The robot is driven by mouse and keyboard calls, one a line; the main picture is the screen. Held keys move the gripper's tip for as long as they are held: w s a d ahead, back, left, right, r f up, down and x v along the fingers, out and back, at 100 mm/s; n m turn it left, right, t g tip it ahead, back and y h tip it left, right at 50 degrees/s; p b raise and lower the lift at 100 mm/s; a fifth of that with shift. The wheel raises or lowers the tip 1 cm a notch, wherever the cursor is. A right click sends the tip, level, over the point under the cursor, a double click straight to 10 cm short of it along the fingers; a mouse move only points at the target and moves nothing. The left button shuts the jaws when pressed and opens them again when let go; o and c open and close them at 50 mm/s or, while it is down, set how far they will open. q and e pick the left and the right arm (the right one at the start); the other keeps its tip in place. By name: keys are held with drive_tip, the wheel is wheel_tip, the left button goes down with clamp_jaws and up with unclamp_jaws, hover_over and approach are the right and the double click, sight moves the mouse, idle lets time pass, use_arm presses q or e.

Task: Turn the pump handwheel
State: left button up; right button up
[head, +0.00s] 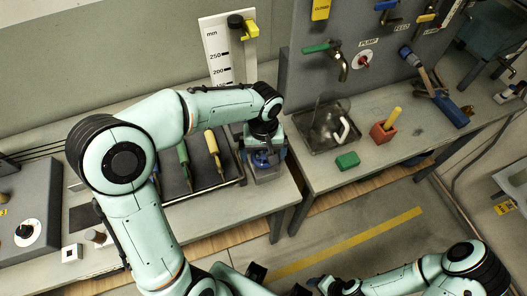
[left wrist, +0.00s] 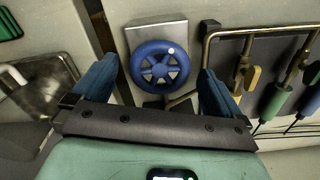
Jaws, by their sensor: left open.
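The pump handwheel (left wrist: 160,67) is a blue spoked wheel with a pale knob on its rim, mounted on a grey metal box (left wrist: 153,33). In the left wrist view it lies between and beyond the two blue fingers of my left gripper (left wrist: 158,88), which is open with a gap on both sides of the wheel. In the head view my left gripper (head: 263,155) points down over the wheel at the bench's right end and partly hides it. I cannot tell whether the fingers touch the wheel. My right gripper (head: 335,286) is low at the bottom edge, its jaws unclear.
Left of the wheel in the head view is a tray (head: 205,193) holding tools with green and yellow handles. Across a gap, the right bench has a metal sink (head: 318,141), a green block (head: 347,161) and a red holder (head: 382,132). A gauge board (head: 219,52) stands behind.

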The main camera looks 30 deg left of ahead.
use_arm(q)
drive_tip(key=shift+f, duration=0.1)
drive_tip(key=c, duration=1.1)
drive_tip(key=shift+o, duration=0.2)
drive_tip(key=shift+m, duration=0.3)
drive_tip(key=m, duration=0.7)
drive_tip(key=shift+p, duration=0.3)
drive_tip(key=m, duration=0.3)
drive_tip(key=shift+m, duration=0.3)
drive_tip(key=shift+a+m+p, duration=0.1)
drive_tip(key=shift+m+p, duration=0.35)
drive_tip(key=shift+m, duration=1.15)
use_arm(e)
drive_tip(key=shift+w+r, duration=0.6)
drive_tip(key=shift+r, duration=0.35)
use_arm(q)
drive_tip(key=shift+m, duration=0.3)
